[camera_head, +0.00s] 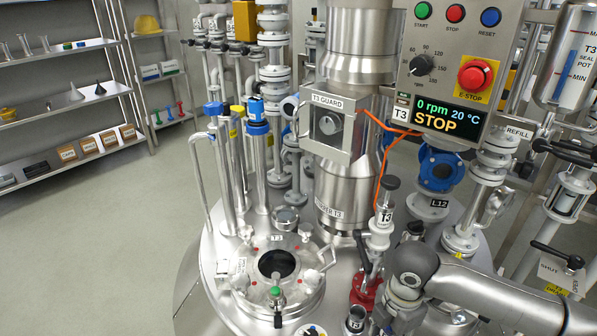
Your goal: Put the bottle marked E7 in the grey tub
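I see no bottle marked E7 and no grey tub in the head view. A silver arm link, which looks like my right arm, comes in from the right at the lower edge. It bends down at a rounded joint and runs out of the picture. No fingers of the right gripper can be made out. My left arm and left gripper do not show.
Shelves (65,114) with small items stand left. The floor (110,235) there is clear.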

